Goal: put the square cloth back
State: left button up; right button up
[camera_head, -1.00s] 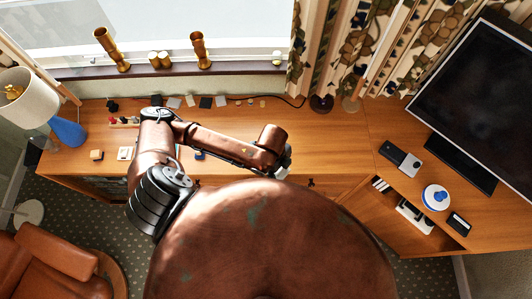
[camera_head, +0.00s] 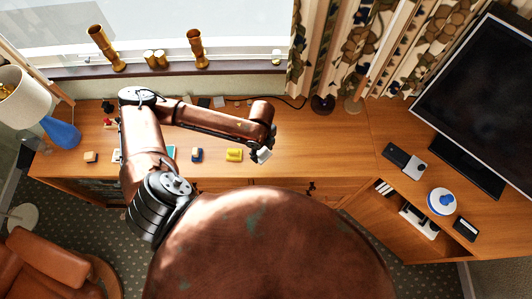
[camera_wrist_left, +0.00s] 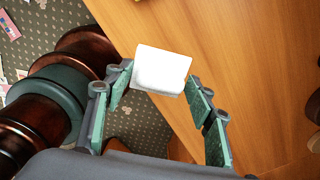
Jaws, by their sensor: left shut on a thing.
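The square cloth (camera_wrist_left: 162,70) is a small white piece between the green-padded fingers of my left gripper (camera_wrist_left: 160,88) in the left wrist view. The gripper is shut on it. In the head view my left gripper (camera_head: 264,150) hangs over the middle of the wooden desk, with a pale bit of the cloth (camera_head: 264,156) at its tip. The cloth seems clear of the desk top, but the height is hard to tell. My right gripper is not in view.
A blue lamp (camera_head: 62,133) stands far left. A monitor (camera_head: 478,100) and a white-and-blue round item (camera_head: 441,201) are at right.

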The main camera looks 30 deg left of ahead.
aim_at(266, 150)
pick_arm(q)
jog(key=w+f, duration=0.2)
jog(key=f, duration=0.1)
jog(key=w+f, duration=0.1)
jog(key=shift+w+a+f, duration=0.25)
jog(key=shift+a+f, duration=0.05)
jog(key=shift+f, duration=0.1)
notch_tip(266, 150, down, 4)
jog(key=shift+w+r+b, duration=0.15)
jog(key=shift+r+b, duration=0.1)
jog(key=shift+b, duration=0.1)
jog(key=o, duration=1)
jog(key=shift+r, duration=0.1)
notch_tip(266, 150, up, 12)
jog(key=shift+p, duration=0.6)
